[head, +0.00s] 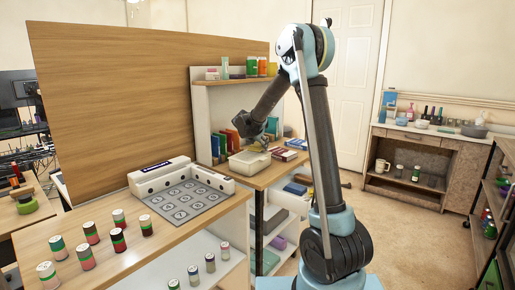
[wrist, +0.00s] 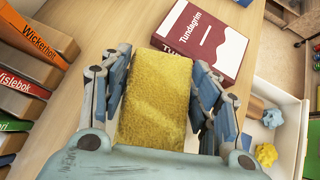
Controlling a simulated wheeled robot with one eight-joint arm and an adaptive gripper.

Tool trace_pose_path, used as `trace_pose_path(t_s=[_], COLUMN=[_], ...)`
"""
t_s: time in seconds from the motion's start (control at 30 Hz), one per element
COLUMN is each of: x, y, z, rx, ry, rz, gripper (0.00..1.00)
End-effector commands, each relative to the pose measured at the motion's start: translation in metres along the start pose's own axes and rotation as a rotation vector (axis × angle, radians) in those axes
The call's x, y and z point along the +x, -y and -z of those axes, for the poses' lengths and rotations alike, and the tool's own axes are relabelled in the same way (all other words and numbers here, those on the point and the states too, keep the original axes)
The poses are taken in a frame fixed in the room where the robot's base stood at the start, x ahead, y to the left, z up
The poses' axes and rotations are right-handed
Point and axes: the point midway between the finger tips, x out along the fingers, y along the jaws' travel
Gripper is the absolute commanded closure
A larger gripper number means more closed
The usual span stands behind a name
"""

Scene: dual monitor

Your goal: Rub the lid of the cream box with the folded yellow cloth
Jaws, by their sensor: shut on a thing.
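The folded yellow cloth (wrist: 157,100) is a flat, fuzzy block held between the blue-grey fingers of my gripper (wrist: 155,95) in the wrist view. My gripper is shut on it, with fingers on both its left and right sides. In the head view my gripper (head: 256,133) hangs above the back part of the cream box (head: 247,163), which sits on the wooden table. I cannot tell whether the cloth touches its lid. The box is not clearly visible in the wrist view.
A red book (wrist: 203,38) lies flat beyond the cloth. Upright books (wrist: 25,85) stand to the left. A white open tray (wrist: 289,125) with crumpled blue and yellow pieces is at the right. A grey numbered pad (head: 188,202) and several small jars stand nearer.

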Motion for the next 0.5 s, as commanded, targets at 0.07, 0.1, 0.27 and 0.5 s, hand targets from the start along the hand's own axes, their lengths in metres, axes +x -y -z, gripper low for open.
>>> trace_pose_path(t_s=[0.07,0.1,0.27,0.5], x=[0.004,0.005,0.007,0.019], y=[0.001,0.001,0.002,0.005], z=[-0.003,-0.003,-0.006,-0.017], rx=[0.001,0.001,0.001,0.001], ry=[0.000,0.000,0.000,0.000], rz=[0.001,0.000,0.000,0.001], gripper=[0.63,0.63,0.63,0.63])
